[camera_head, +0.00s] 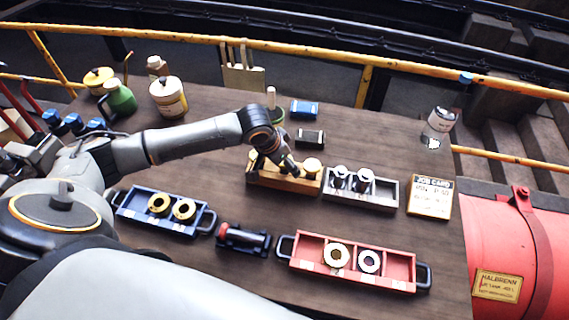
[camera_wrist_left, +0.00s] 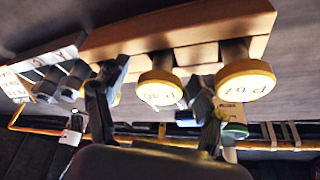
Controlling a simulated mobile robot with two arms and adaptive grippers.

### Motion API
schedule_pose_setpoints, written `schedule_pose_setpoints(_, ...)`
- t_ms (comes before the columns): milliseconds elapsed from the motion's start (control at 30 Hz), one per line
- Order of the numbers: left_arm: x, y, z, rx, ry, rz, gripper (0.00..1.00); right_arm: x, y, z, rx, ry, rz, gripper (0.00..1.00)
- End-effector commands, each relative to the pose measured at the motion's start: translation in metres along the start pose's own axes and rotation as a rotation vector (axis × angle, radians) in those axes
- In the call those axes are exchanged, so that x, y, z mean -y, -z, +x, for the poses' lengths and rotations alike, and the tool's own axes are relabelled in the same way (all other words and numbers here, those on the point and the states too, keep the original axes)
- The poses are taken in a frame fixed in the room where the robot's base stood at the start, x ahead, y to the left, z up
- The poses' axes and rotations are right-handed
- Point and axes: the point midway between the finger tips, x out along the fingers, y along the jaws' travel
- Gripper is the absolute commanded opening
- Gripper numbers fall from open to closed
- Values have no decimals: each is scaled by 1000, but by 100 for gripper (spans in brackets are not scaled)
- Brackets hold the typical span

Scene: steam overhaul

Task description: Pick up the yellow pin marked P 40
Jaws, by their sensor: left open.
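The yellow pin marked P 40 (camera_wrist_left: 160,87) shows its round labelled head in the left wrist view, set in a wooden rack (camera_wrist_left: 150,32). My left gripper (camera_wrist_left: 155,90) is open, with one finger on each side of this pin and no visible grip on it. A second yellow pin, its mark reading like P 61 (camera_wrist_left: 245,80), sits beside it in the rack. In the head view my left gripper (camera_head: 290,168) is over the wooden rack (camera_head: 285,184) and partly covers it. The pin nearer the grey tray (camera_head: 312,165) appears to be P 40. My right gripper is not in view.
A grey tray (camera_head: 384,203) with metal pins stands close to the rack's right. A blue tray (camera_head: 135,213) and a red tray (camera_head: 315,268) hold rings nearer me. A job card (camera_head: 430,197) lies at right.

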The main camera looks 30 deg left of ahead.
Motion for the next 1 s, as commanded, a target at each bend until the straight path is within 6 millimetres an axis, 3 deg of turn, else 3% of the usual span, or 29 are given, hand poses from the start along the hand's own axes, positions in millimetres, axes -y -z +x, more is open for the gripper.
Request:
schedule_pose_setpoints(233, 0, 0, 2, 0, 1, 0, 67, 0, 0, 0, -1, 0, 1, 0)
schedule_pose_setpoints(567, 0, 0, 2, 0, 1, 0, 0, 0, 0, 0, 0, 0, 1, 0)
schedule_pose_setpoints(867, 0, 2, -1, -4, 1, 0, 0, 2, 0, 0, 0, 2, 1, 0)
schedule_pose_setpoints(1000, 1, 8, -13, -8, 1, 1, 0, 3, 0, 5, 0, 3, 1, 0)
